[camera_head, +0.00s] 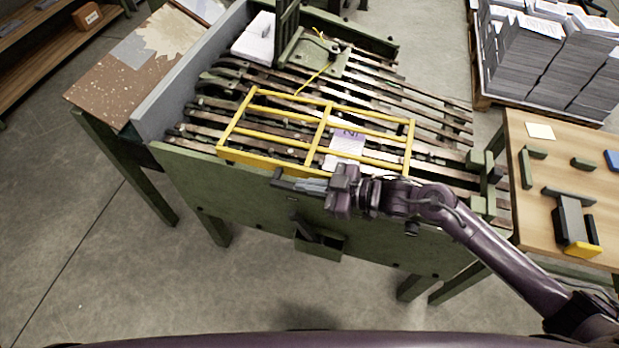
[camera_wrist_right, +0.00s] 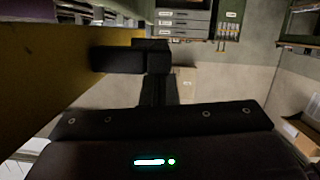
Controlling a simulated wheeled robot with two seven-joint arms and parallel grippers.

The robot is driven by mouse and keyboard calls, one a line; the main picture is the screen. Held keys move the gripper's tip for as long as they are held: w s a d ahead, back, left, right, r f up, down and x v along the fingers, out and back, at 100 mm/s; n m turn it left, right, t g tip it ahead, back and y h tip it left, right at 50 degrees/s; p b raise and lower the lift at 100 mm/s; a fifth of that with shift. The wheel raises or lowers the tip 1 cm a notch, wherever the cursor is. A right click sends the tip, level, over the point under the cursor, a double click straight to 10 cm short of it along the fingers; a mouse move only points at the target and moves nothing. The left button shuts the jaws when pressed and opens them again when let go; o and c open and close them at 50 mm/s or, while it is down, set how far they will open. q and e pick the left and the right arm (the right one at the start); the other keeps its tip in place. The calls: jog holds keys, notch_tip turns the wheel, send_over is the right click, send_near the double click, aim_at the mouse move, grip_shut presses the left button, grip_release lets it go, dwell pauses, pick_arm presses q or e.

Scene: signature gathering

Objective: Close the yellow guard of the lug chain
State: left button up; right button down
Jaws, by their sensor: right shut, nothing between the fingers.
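The yellow guard (camera_head: 324,123) is a barred frame over the dark slats of the lug chain (camera_head: 205,127) on the green machine. It looks roughly flat over the slats; I cannot tell whether it rests fully down. A pale label is on its middle right. My right gripper (camera_head: 277,180) is shut and empty, just in front of the guard's near edge, below its left half. In the right wrist view the fingers (camera_wrist_right: 131,57) are beside a large yellow surface of the guard (camera_wrist_right: 50,75); I cannot tell if they touch. My left gripper is not in view.
A green post and plate (camera_head: 318,50) with a yellow rod stand behind the guard. A wooden table (camera_head: 560,150) with small parts stands right, a speckled board (camera_head: 130,75) left. Paper stacks (camera_head: 540,60) sit at the back right. The floor in front is clear.

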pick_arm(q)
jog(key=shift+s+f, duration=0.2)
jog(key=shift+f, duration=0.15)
pick_arm(e)
jog(key=shift+s+f, duration=0.15)
jog(key=shift+f, duration=0.3)
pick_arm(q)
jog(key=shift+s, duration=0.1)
pick_arm(e)
jog(key=shift+f, duration=0.15)
